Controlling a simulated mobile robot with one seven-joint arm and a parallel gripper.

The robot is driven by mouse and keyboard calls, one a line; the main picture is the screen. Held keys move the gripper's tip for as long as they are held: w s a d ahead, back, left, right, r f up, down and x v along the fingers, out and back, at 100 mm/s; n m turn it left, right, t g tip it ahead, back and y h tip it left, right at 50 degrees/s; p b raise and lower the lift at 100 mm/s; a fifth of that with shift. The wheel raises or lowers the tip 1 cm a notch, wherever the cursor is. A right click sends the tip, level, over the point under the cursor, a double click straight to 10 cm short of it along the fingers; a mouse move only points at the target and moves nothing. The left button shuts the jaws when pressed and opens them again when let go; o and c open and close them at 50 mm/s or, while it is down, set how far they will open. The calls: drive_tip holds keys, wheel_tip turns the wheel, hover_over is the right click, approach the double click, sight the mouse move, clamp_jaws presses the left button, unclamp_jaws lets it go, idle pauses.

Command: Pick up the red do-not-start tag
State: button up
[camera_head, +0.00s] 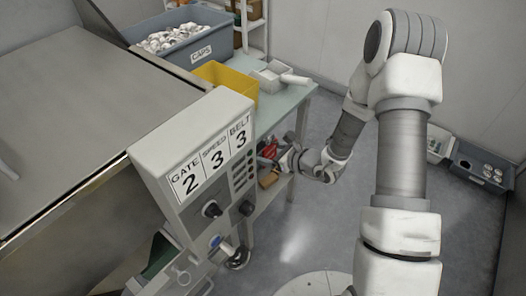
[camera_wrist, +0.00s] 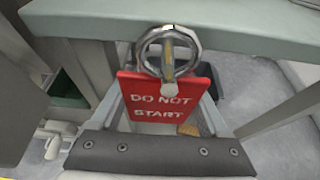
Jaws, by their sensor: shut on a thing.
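The red do-not-start tag (camera_wrist: 158,103) faces the camera in the wrist view, its white letters readable. A metal ring (camera_wrist: 146,42) is at its top, and a short peg (camera_wrist: 168,68) with a round end shows through the ring. I cannot tell whether the ring rests on the peg. In the head view the tag is a small red patch (camera_head: 269,149) at the control box's right side. My gripper (camera_head: 274,158) is shut on the tag there.
The control box (camera_head: 190,146), with dials and the numbers 2, 3, 3, stands close on the left. Open floor (camera_head: 315,225) lies to the right.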

drive_tip(key=s+d+p, duration=0.3)
drive_tip(key=s+d, duration=0.8)
drive_tip(key=d, duration=0.3)
drive_tip(key=w+r+m+t+h+p, duration=0.1)
drive_tip(key=w+r+p, duration=0.2)
drive_tip(key=r+p, duration=0.3)
drive_tip(key=w+r+m+t+h+p, duration=0.1)
drive_tip(key=r+p, duration=0.5)
drive_tip(key=r, duration=0.7)
drive_tip(key=w+r+m+t+h+p, duration=0.1)
drive_tip(key=w+r+p, duration=0.4)
drive_tip(key=r, duration=0.5)
drive_tip(key=shift+d+m+t+h+p, duration=0.35)
drive_tip(key=shift+m+h+p, duration=0.25)
drive_tip(key=shift+m+p, duration=0.25)
drive_tip(key=shift+f, duration=0.1)
